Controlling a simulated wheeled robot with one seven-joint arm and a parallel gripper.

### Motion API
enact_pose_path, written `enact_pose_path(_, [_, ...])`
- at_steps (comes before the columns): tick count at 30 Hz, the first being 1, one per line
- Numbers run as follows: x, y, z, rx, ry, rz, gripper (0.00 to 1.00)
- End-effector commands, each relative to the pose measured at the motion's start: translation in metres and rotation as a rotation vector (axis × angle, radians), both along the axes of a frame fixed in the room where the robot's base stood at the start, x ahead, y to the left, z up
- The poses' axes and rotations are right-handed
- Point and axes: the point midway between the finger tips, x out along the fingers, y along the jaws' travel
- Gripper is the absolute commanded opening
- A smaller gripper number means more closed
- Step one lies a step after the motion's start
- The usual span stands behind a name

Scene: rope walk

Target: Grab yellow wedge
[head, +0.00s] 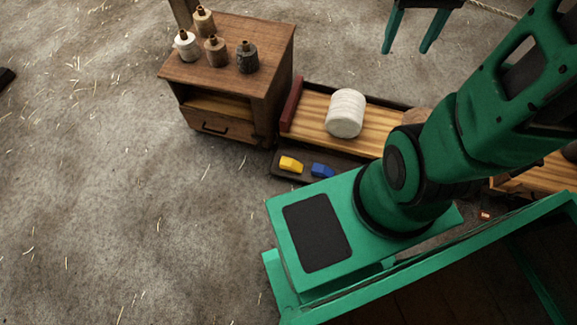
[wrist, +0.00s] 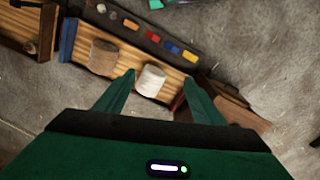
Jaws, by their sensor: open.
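The yellow wedge (head: 290,164) lies at the left end of a dark tray (head: 313,177) in the head view, just left of a blue wedge (head: 321,170). In the wrist view the yellow wedge (wrist: 189,56) is at the right end of the row, beyond the fingertips. My gripper (head: 406,50) is open and empty, high up and to the right of the wedge, apart from it. Its two spread fingers also show in the wrist view (wrist: 158,76), with a white spool (wrist: 151,80) seen between them.
A wooden bench (head: 376,130) behind the tray bears the white spool and a brown spool (wrist: 103,57). A wooden cabinet (head: 283,62) with several small spools stands to the left. Red (wrist: 153,38) and orange (wrist: 131,25) pieces share the tray.

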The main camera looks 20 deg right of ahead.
Motion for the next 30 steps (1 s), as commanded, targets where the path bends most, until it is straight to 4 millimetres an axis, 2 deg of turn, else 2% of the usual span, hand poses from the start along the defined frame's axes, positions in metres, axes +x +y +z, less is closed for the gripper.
enact_pose_path(1, [0.017, -0.003, -0.010, -0.004, 0.005, 0.037, 0.62])
enact_pose_path(6, [0.076, -0.008, -0.044, -0.013, -0.007, 0.172, 0.62])
enact_pose_path(14, [0.157, -0.006, -0.115, -0.013, -0.030, 0.378, 0.62])
enact_pose_path(21, [0.218, 0.005, -0.200, 0.001, -0.059, 0.558, 0.62])
enact_pose_path(26, [0.248, 0.018, -0.264, 0.016, -0.083, 0.673, 0.62])
enact_pose_path(30, [0.267, 0.033, -0.324, 0.031, -0.109, 0.767, 0.62])
